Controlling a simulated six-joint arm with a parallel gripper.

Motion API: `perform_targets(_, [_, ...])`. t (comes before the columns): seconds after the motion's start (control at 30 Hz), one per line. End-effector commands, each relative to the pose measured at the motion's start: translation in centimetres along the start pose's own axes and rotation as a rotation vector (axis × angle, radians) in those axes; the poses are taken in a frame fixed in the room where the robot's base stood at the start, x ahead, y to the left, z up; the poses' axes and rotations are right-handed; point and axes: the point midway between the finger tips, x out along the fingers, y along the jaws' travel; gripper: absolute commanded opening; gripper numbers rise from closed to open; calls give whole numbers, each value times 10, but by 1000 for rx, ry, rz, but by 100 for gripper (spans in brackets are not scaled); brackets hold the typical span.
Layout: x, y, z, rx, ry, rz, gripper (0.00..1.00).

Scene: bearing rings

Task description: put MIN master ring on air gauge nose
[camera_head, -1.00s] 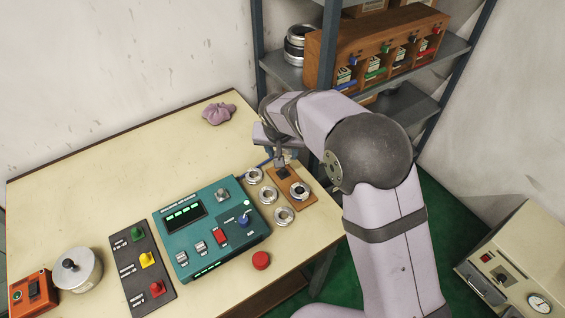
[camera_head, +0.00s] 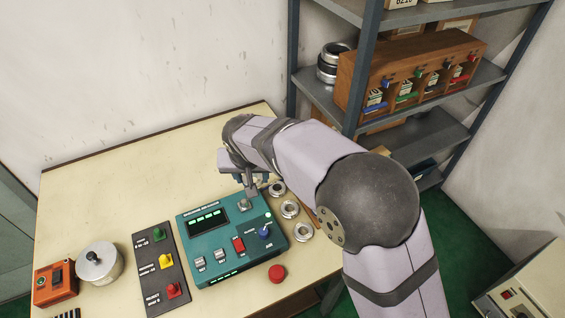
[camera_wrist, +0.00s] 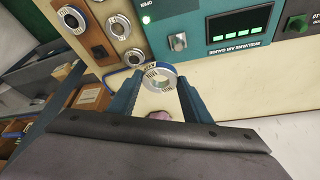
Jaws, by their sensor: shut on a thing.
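My gripper (camera_wrist: 158,92) is shut on a metal ring (camera_wrist: 158,84) with dark lettering, which looks like the MIN master ring. It holds the ring between its two blue fingers. In the head view my gripper (camera_head: 250,189) is at the back edge of the teal air gauge (camera_head: 205,240), by its silver knob (camera_head: 244,205); the held ring is not clear there. A blue upright piece (camera_head: 265,232) stands on the gauge; I cannot tell whether it is the nose. Another lettered ring (camera_wrist: 73,18) sits on the brown board (camera_wrist: 88,38).
Loose rings (camera_head: 290,209) lie right of the gauge. A red button (camera_head: 277,273) is in front. A dark panel (camera_head: 160,262) with coloured knobs, a round metal pot (camera_head: 100,266) and an orange box (camera_head: 54,284) stand left. The table's back left is clear. A shelf (camera_head: 405,88) stands behind.

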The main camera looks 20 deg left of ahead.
Motion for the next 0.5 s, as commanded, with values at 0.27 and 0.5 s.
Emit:
perform_targets(0.27, [1, -27, 23, -165, -3, -70, 14])
perform_targets(0.5, [2, -29, 20, -222, 9, -78, 14])
